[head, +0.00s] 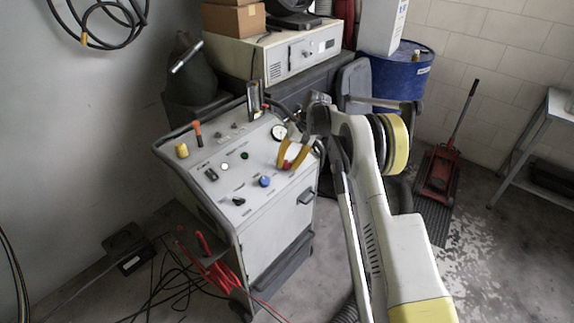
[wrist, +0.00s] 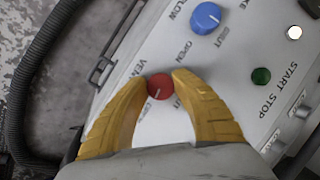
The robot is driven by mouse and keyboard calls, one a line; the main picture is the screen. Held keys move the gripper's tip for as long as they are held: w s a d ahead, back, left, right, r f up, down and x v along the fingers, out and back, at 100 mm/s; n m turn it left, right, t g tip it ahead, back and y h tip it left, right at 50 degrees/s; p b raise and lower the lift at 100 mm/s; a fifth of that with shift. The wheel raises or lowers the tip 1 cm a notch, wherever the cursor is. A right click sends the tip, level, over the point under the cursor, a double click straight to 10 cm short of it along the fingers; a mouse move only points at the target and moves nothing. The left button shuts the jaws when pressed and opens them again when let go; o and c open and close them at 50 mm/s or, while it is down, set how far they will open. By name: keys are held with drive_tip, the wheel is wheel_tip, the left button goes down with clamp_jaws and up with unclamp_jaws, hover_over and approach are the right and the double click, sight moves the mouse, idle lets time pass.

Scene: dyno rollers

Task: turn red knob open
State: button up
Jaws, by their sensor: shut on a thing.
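The red knob (wrist: 160,87) is on the white panel, between the two yellow fingertips of my gripper (wrist: 160,82) in the wrist view. A fingertip touches it on each side, and my gripper is shut on it. Its pale pointer mark faces down in the wrist view. The lettering around the knob is partly covered by the fingers. In the head view my gripper (head: 290,158) reaches down to the right part of the panel (head: 225,190), and the red knob is hidden there.
A blue knob (wrist: 206,18) sits close beside the red one, with a green button (wrist: 261,75) and a white button (wrist: 294,32) to the right. Red cables (head: 215,270) hang at the cart's front left.

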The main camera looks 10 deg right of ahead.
drive_tip(key=shift+m+y, duration=0.3)
drive_tip(key=shift+m, duration=0.6)
drive_tip(key=o, duration=1.2)
drive_tip(key=v, duration=1.2)
drive_tip(key=shift+s, duration=0.15)
